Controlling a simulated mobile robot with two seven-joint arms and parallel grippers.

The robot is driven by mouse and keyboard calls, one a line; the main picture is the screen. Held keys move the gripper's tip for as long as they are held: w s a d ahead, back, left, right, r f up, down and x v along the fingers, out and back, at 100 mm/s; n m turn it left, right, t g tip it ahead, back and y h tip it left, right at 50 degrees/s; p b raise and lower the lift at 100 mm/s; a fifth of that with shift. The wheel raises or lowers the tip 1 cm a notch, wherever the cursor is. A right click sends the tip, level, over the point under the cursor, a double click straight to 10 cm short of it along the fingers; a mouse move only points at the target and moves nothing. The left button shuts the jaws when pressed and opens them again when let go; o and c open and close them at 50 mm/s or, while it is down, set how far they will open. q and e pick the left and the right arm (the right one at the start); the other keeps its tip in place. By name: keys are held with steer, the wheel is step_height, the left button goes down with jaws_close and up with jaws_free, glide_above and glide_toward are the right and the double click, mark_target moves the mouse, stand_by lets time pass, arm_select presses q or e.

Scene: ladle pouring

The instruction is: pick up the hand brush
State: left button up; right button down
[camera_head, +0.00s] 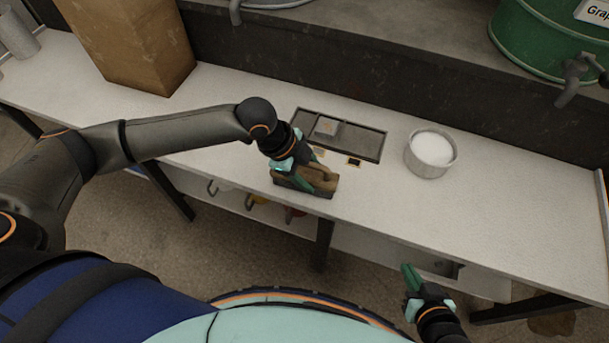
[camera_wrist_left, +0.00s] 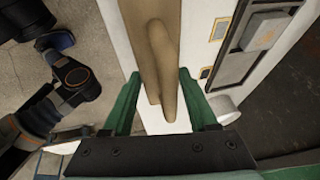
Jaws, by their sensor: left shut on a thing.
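The hand brush (camera_head: 300,188) is a brown wooden piece at the front edge of the white table. My left gripper (camera_head: 322,178) reaches down onto it from above and is shut on it. In the left wrist view the brush's tan handle (camera_wrist_left: 161,50) runs between the two green fingers of my left gripper (camera_wrist_left: 160,76). The underside of the brush is hidden, and I cannot tell if it still touches the table. My right gripper (camera_head: 412,280) is in front of the table, away from the brush. Its finger gap cannot be made out.
A dark tray-like panel (camera_head: 372,145) with a small grey block (camera_head: 327,126) lies behind the brush. A metal pot (camera_head: 430,160) with white contents stands to the right. A cardboard box (camera_head: 135,45) is at the back left. The table's right part (camera_head: 530,210) is clear.

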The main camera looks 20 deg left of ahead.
arm_select(q)
jaws_close()
steer(key=shift+r, duration=0.15)
steer(key=shift+r, duration=0.25)
step_height(320, 180, up, 2)
steer(key=shift+r+p, duration=0.2)
steer(key=shift+p, duration=0.45)
steer(key=s+a+r+p, duration=0.3)
steer(key=s+a+r, duration=0.4)
steer(key=s, duration=0.5)
step_height(320, 180, up, 3)
steer(key=shift+f+p, duration=0.1)
steer(key=shift+p, duration=0.2)
steer(key=shift+a, duration=0.1)
